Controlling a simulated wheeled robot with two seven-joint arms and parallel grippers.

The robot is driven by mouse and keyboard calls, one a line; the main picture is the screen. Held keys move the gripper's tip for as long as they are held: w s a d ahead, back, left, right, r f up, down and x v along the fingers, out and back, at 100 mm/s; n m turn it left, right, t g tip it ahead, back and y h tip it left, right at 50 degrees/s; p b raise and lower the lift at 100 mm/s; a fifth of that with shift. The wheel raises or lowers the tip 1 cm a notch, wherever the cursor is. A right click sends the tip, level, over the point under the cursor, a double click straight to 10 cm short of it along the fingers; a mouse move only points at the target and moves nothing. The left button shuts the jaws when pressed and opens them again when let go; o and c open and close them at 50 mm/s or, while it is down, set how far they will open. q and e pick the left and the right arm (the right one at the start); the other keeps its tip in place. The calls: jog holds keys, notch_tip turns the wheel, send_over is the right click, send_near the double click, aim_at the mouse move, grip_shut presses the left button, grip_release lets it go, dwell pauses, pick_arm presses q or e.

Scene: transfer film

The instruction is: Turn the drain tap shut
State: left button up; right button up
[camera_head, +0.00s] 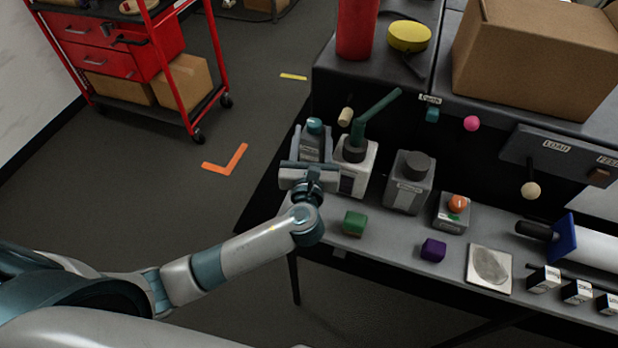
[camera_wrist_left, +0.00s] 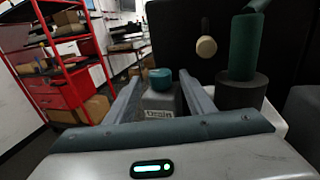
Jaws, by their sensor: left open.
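The drain tap shows in the wrist view as a teal round knob (camera_wrist_left: 160,78) on a grey block labelled "Drain" (camera_wrist_left: 160,113). In the head view the same teal knob (camera_head: 315,126) sits at the left end of the bench, beyond my left gripper. My left gripper (camera_head: 312,143) is open and points at the tap. In the wrist view its two fingers (camera_wrist_left: 160,88) stand to either side of the block, with the knob at the far end between them. I cannot tell whether either finger touches it. My right gripper is not in view.
Just right of the tap stands a white unit (camera_head: 366,172) with a tall green lever (camera_head: 378,107). A beige ball knob (camera_wrist_left: 206,47) sticks out behind.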

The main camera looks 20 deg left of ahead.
pick_arm(q)
jog(key=b+v, duration=0.3)
jog(key=v, duration=1)
jog(key=shift+s, duration=0.15)
